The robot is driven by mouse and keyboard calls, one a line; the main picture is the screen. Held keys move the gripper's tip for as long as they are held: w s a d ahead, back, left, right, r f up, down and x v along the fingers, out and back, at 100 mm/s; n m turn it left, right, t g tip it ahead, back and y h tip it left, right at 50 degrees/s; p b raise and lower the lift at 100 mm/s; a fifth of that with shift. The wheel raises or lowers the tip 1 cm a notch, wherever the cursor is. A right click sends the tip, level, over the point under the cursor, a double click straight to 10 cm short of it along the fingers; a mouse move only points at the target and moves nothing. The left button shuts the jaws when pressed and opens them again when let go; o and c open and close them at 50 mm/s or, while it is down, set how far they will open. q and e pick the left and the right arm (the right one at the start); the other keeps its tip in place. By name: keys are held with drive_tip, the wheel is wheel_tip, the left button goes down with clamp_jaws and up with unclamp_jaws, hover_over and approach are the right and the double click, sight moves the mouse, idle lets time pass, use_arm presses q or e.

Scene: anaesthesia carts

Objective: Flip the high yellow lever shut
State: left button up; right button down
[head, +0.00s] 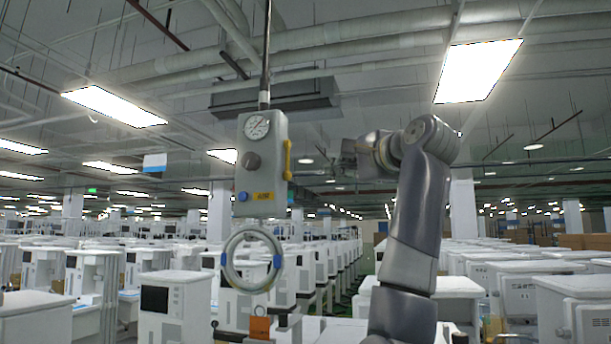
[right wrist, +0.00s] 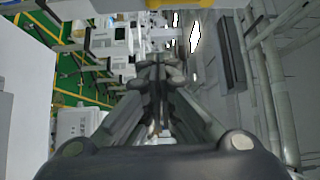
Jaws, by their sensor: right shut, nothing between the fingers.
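A grey box (head: 262,190) hangs from a dark pole, with a round dial, a dark knob, a blue button and a yellow label on its front. The yellow lever (head: 288,160) stands upright along the box's right side. My right gripper (head: 338,165) is at about the lever's height, to its right, with a visible gap in the picture; how far apart they are in depth I cannot tell. In the right wrist view its fingers (right wrist: 160,85) are together and hold nothing. My left gripper does not show.
A coiled white hose (head: 232,272) with blue bands hangs below the box. Rows of white carts (head: 172,305) fill the floor on both sides. Pipes and lit panels (head: 478,70) are overhead. The space between the lever and my right gripper looks clear.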

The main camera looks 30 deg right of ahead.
sight(287, 161)
use_arm(q)
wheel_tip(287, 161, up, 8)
drive_tip(key=p, duration=0.8)
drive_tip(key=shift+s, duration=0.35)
use_arm(e)
drive_tip(key=w+a, duration=0.2)
drive_tip(key=w, duration=0.7)
drive_tip(key=shift+w+a+f, duration=0.2)
drive_tip(key=shift+w, duration=0.15)
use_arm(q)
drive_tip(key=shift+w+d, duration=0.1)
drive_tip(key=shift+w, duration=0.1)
use_arm(e)
drive_tip(key=shift+w+d, duration=0.1)
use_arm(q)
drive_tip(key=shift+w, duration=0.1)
